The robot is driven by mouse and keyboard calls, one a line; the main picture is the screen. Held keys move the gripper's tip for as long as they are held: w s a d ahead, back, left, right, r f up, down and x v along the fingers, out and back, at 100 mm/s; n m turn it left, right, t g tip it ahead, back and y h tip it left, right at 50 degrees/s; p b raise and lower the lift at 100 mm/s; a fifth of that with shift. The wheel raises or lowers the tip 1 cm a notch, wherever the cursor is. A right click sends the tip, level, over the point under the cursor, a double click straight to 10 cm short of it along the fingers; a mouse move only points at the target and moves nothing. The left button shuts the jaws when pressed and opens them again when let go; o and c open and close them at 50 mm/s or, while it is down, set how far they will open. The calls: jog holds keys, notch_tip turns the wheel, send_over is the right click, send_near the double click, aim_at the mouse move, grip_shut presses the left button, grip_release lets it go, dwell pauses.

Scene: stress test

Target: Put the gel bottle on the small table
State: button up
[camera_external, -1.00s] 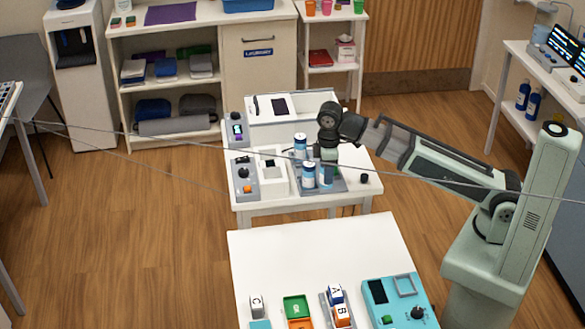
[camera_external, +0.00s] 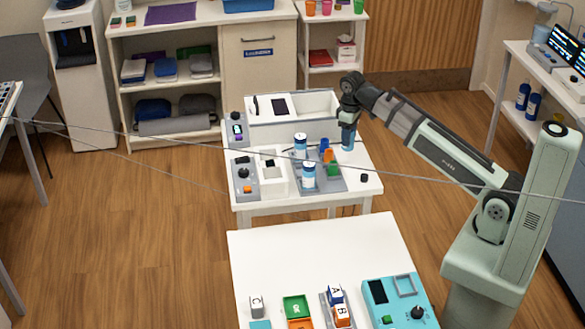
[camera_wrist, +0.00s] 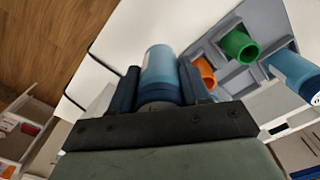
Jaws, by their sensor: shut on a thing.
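My gripper (camera_external: 348,118) is shut on a blue bottle (camera_external: 348,138) and holds it upright near the right back part of the white table (camera_external: 285,204). In the wrist view the same bottle (camera_wrist: 161,70) sits between the two fingers (camera_wrist: 158,88). I cannot tell whether its base touches the table, and no label on it can be read. Two other blue-and-white bottles, one at the back (camera_external: 301,146) and one at the front (camera_external: 308,176), stand at the grey rack (camera_external: 335,186).
Blue, orange (camera_external: 328,156) and green (camera_external: 333,169) cups sit in the rack. A white open bin (camera_external: 290,130) stands behind. A small black knob (camera_external: 364,178) lies near the right edge. A nearer white table (camera_external: 310,245) has bare room at its back.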

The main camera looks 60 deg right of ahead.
jog(key=shift+m, duration=0.9)
jog(key=d+f, duration=0.1)
jog(key=d, duration=0.1)
jog(key=d+f, duration=0.1)
jog(key=d, duration=0.2)
jog(key=shift+w+d+f, duration=0.3)
jog(key=shift+w+f, duration=0.05)
jog(key=shift+f, duration=0.05)
jog(key=shift+s+m, duration=0.1)
jog(key=shift+m, duration=1.2)
jog(key=w+a+r+m, duration=0.1)
jog(key=w+a+r, duration=0.4)
jog(key=w+r, duration=0.15)
jog(key=a+n, duration=0.1)
jog(key=a, duration=0.4)
jog(key=a+n, duration=0.2)
jog(key=a, duration=0.3)
jog(key=a+n, duration=0.1)
jog(key=a, duration=0.5)
jog(key=shift+w+f, duration=0.15)
jog(key=shift+f, duration=0.1)
jog(key=shift+f+n, duration=0.1)
jog(key=shift+n, duration=0.2)
jog(key=shift+f, duration=0.1)
